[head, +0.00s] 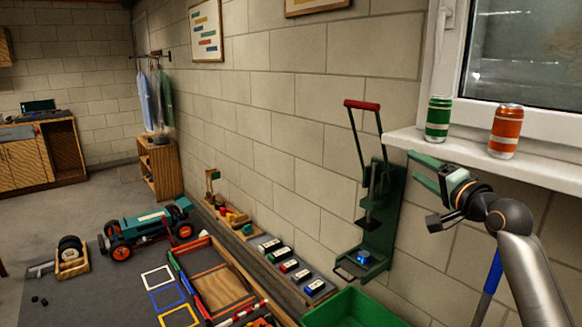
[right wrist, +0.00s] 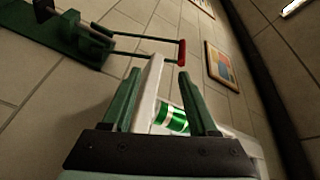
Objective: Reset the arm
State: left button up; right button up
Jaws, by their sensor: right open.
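My right gripper (head: 424,173) is raised in front of the wall, just below the window sill, and comes in from the right. Its two green fingers are apart with nothing between them touching. In the right wrist view my right gripper (right wrist: 157,92) shows both fingers spread, with the green can (right wrist: 172,118) seen beyond them on the sill. In the head view the green can (head: 438,119) stands upright on the white sill, apart from the gripper. My left gripper is not in view.
An orange can (head: 506,131) stands on the window sill (head: 470,150) above my right arm. A green lever press (head: 381,215) with a red handle is left of the gripper. A green bin (head: 350,308) sits below. A teal racecar (head: 148,226) is on the dark mat at left.

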jog(key=s+a+f+n+g+h, duration=0.1)
jog(key=s+a+f+n, duration=0.15)
jog(key=f, duration=0.85)
jog(key=s+a+f+n+g, duration=0.15)
jog(key=s+f, duration=0.25)
jog(key=f, duration=0.6)
jog(key=s+a+f+n+g+h, duration=0.1)
jog(key=s+a+f, duration=0.15)
jog(key=f, duration=0.85)
jog(key=s+a+f+n+g, duration=0.1)
jog(key=s+f+n, duration=0.1)
jog(key=s+f, duration=0.4)
jog(key=s+a+f+n+g+p, duration=0.1)
jog(key=s+f, duration=0.5)
jog(key=s, duration=0.8)
jog(key=s+a+f+n+g, duration=0.2)
jog(key=s+f+n, duration=0.2)
jog(key=s, duration=0.6)
notch_tip(320, 180, down, 3)
jog(key=shift+s+r+g+h, duration=0.2)
jog(key=shift+s+g+h, duration=0.1)
jog(key=shift+s+g, duration=0.1)
